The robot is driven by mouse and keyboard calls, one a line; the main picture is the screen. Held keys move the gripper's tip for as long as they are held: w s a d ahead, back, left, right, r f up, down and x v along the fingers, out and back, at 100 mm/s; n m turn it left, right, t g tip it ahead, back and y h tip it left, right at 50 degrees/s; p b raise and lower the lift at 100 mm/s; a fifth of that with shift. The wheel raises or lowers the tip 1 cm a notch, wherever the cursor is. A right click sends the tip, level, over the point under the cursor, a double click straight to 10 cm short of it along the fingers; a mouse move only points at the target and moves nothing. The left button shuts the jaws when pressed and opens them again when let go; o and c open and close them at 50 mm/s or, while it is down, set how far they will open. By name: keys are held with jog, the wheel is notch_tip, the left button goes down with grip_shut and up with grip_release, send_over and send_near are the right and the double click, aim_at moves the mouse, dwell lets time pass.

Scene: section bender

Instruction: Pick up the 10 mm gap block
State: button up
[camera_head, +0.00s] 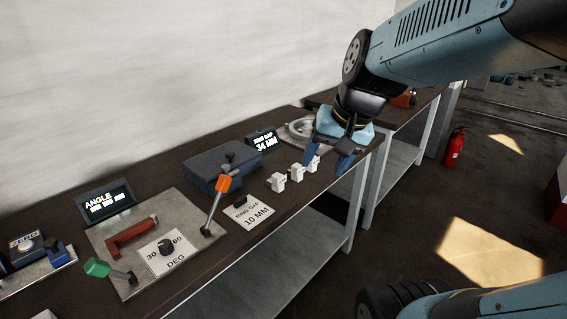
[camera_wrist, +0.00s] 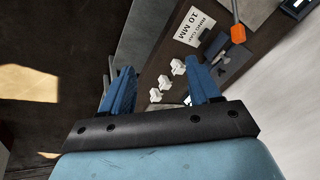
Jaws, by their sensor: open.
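Three small white blocks stand in a row near the front edge of the dark bench: a left one (camera_head: 277,182), a middle one (camera_head: 297,172) and a right one (camera_head: 313,163). No size marking is readable on them, so I cannot tell which is the 10 mm gap block. My gripper (camera_head: 328,158) is open, its blue fingers pointing down at the right end of the row, with one finger overlapping the right block in the picture. In the wrist view the blocks (camera_wrist: 164,81) show beyond and between the open fingers (camera_wrist: 163,80). Nothing is held.
A card (camera_head: 249,213) reads "RING GAP 10 MM"; a display (camera_head: 263,142) reads "34 MM". An orange-handled lever (camera_head: 222,184) and a blue-grey machine block (camera_head: 215,165) stand left of the blocks. A metal ring (camera_head: 301,129) lies behind my gripper. The bench's front edge is close.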

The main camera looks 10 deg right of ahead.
jog(key=w+a+f+m+y, duration=0.2)
jog(key=w+f+m+y, duration=0.1)
jog(key=w+f+m, duration=0.3)
jog(key=m+t+y, duration=0.3)
jog(key=m+t, duration=0.4)
jog(key=m, duration=1.3)
send_near(294, 167)
jog(key=w+f, duration=0.1)
jog(key=w, duration=0.1)
jog(key=w+a+f, duration=0.2)
jog(key=w, duration=0.1)
jog(key=shift+w, duration=0.4)
jog(key=shift+h, duration=0.3)
jog(key=shift+x, duration=2.7)
jog(key=shift+s+a, duration=0.2)
jog(key=shift+c, duration=0.3)
jog(key=c, duration=1)
